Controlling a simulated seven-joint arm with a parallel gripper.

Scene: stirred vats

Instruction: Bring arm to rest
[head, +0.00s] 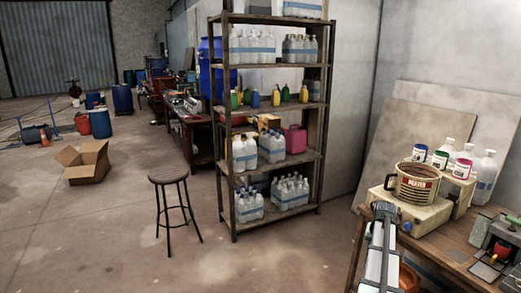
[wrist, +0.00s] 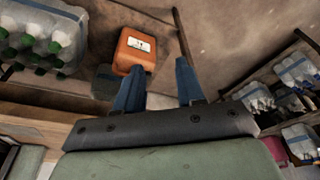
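My gripper (wrist: 160,72) shows in the wrist view with its two blue fingers apart and nothing between them. Past the left finger, an orange container (wrist: 134,50) with a white label sits on the floor side of the view, apart from the fingers as far as I can tell. In the head view, a pale grey part of my arm reaches up from the bottom edge in front of the workbench (head: 450,245); the gripper fingers cannot be made out there.
A heater pot (head: 414,184) on a pale base and several labelled bottles stand on the workbench at right. A tall shelf (head: 268,164) of bottles, a stool (head: 168,175) and an open carton (head: 86,163) stand further left. Green-capped bottles (wrist: 45,38) are at left in the wrist view.

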